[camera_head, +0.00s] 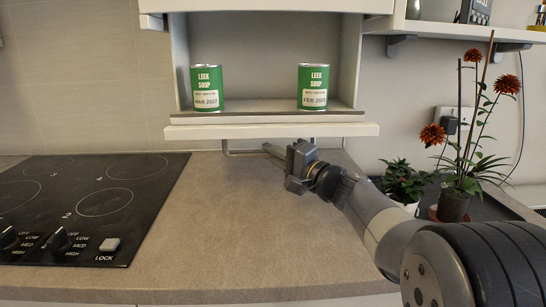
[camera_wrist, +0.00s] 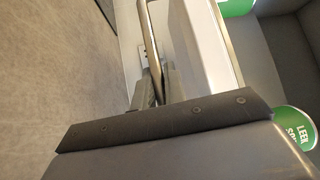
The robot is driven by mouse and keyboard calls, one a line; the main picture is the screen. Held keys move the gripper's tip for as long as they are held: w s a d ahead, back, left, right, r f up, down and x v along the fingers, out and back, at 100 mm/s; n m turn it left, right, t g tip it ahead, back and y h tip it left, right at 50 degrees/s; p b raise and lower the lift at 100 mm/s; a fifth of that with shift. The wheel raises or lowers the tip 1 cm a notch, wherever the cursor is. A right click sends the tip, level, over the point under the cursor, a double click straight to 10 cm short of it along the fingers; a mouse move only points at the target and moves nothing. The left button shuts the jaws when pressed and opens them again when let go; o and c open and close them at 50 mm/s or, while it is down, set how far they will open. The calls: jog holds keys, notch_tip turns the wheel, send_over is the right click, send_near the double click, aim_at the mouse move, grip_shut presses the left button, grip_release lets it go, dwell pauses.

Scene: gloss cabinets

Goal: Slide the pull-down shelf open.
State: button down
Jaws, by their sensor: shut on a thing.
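The pull-down shelf (camera_head: 270,131) hangs under the wall cabinet, its white front board level and above the counter. A thin metal bar handle (camera_head: 235,153) runs below the board. My gripper (camera_head: 270,150) is shut on this handle near its middle, reaching in from the right. In the wrist view the handle (camera_wrist: 150,42) runs down to a grey finger (camera_wrist: 145,93), beside the white shelf board (camera_wrist: 196,50). The exact contact is partly hidden by the gripper body.
Two green leek soup cans, left (camera_head: 207,88) and right (camera_head: 312,86), stand upright on the shelf. A black cooktop (camera_head: 85,205) lies at left. Potted plants (camera_head: 455,200) stand at right, close to my arm. The middle counter (camera_head: 230,235) is clear.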

jog(key=shift+f, duration=0.6)
jog(key=c, duration=1.5)
grip_release()
jog(key=shift+r, duration=0.1)
jog(key=v, duration=1.1)
jog(key=shift+w+a, duration=0.1)
